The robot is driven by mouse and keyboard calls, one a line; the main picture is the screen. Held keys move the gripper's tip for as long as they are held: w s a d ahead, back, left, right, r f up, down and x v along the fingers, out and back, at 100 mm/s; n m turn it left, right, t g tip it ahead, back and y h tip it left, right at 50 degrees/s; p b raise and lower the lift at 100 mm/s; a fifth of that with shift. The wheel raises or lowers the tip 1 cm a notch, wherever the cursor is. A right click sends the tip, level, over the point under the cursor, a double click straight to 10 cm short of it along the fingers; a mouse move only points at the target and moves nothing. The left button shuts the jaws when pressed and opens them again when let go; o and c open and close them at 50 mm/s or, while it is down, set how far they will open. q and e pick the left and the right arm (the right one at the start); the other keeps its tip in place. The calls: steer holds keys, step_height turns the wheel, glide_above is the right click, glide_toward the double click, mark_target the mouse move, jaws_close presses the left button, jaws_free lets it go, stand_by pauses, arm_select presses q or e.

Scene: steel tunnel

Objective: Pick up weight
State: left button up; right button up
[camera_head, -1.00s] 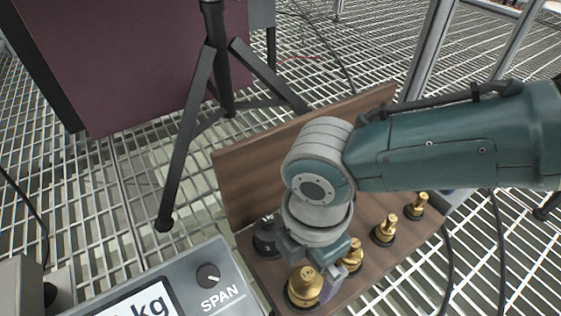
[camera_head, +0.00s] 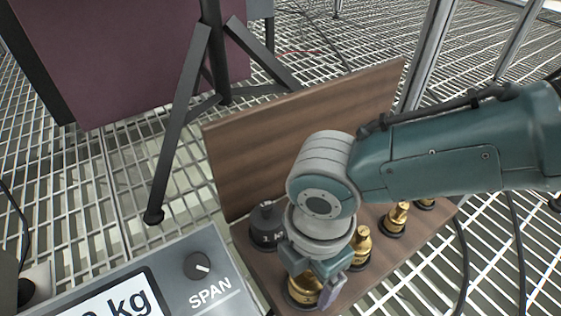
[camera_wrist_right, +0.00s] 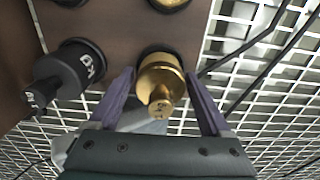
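A brass weight (camera_head: 302,292) stands on the wooden stand (camera_head: 285,150) at its front corner, partly hidden by my right gripper (camera_head: 318,284). In the right wrist view the same brass weight (camera_wrist_right: 160,80) sits between the two purple fingers of the right gripper (camera_wrist_right: 160,76). The fingers are apart, one on each side of it, with small gaps showing. A black weight (camera_head: 266,227) stands to its left, and it also shows in the wrist view (camera_wrist_right: 70,72). Other brass weights (camera_head: 361,245) stand in a row to the right. My left gripper is not in view.
A grey scale box (camera_head: 205,262) with a SPAN knob and kg display is at the front left. A black tripod (camera_head: 182,110) stands behind the stand on the grating floor (camera_head: 80,190). Cables (camera_head: 462,270) hang at the right.

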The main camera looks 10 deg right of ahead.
jaws_close()
stand_by(0.4)
